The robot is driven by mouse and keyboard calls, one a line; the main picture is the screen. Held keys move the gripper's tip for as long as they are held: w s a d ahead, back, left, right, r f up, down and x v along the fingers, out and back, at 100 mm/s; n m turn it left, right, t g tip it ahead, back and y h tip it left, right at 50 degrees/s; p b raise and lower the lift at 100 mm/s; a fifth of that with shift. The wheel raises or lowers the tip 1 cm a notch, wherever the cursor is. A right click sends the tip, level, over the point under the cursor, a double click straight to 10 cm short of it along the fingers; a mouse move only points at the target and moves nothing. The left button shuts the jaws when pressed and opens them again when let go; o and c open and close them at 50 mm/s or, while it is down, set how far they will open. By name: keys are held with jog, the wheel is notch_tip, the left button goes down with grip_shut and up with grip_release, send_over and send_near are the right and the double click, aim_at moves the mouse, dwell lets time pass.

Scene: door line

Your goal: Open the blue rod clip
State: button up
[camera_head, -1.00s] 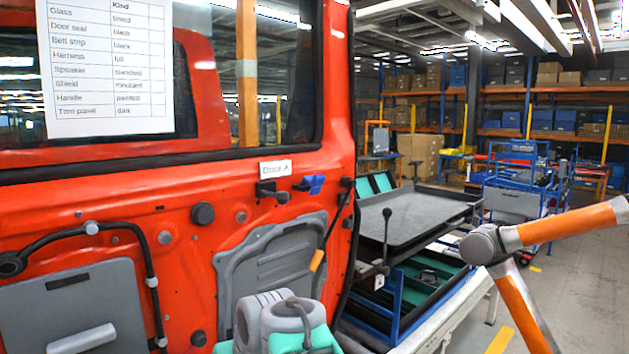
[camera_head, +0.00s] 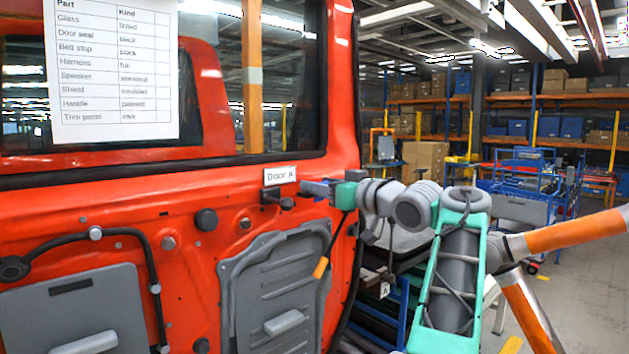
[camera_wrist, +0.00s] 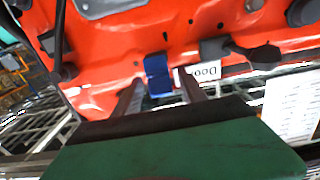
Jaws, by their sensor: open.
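The blue rod clip (camera_wrist: 157,78) is on the red door, beside the small white "Door A" label (camera_head: 280,175). In the wrist view it shows between the two dark fingers of my gripper (camera_wrist: 160,84), which stand apart on either side of it. I cannot tell whether the fingers touch it. In the head view my gripper (camera_head: 318,188) reaches the door from the right, just right of the label, and mostly hides the clip there. The clip's lid state is not clear.
The red door (camera_head: 230,225) carries a dark handle part (camera_head: 276,196), a black cable (camera_head: 140,240) and a grey panel (camera_head: 285,275). A paper sheet (camera_head: 115,70) hangs on its window. Shelves with boxes (camera_head: 545,125) stand far behind on the right.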

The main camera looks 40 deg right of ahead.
jog(key=shift+w+a+r, duration=0.15)
jog(key=shift+w, duration=0.95)
grip_shut()
